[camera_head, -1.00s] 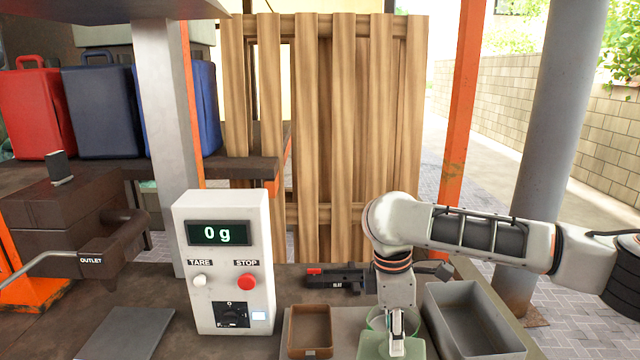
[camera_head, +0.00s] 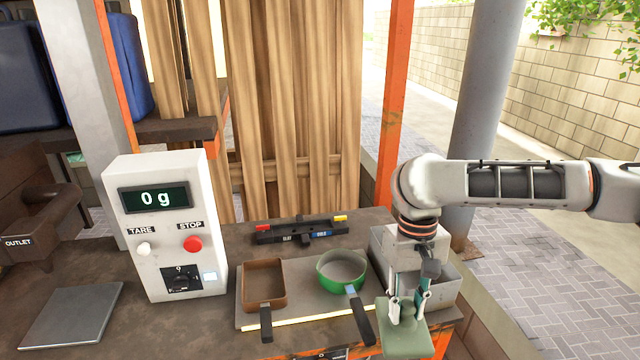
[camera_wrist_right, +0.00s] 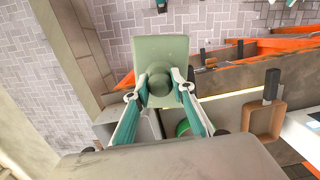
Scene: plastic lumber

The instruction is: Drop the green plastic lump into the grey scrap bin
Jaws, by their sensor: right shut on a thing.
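The green plastic lump (camera_head: 405,340) is a pale green flat block with a round knob. My right gripper (camera_head: 409,302) is shut on the knob, and the block hangs below the fingertips. The lump also shows in the right wrist view (camera_wrist_right: 160,52), with the knob between the fingertips (camera_wrist_right: 160,88). The grey scrap bin (camera_head: 446,284) is an open box behind the gripper in the head view. The arm and gripper hide part of it. The lump appears in front of the bin, at the table's near edge. My left gripper is not in view.
A green pan (camera_head: 343,284) and a brown square pan (camera_head: 264,302) sit left of the bin, handles toward me. A pale strip (camera_head: 310,318) lies before them. The white scale display (camera_head: 164,228) reads 0 g. A grey plate (camera_head: 70,315) lies far left.

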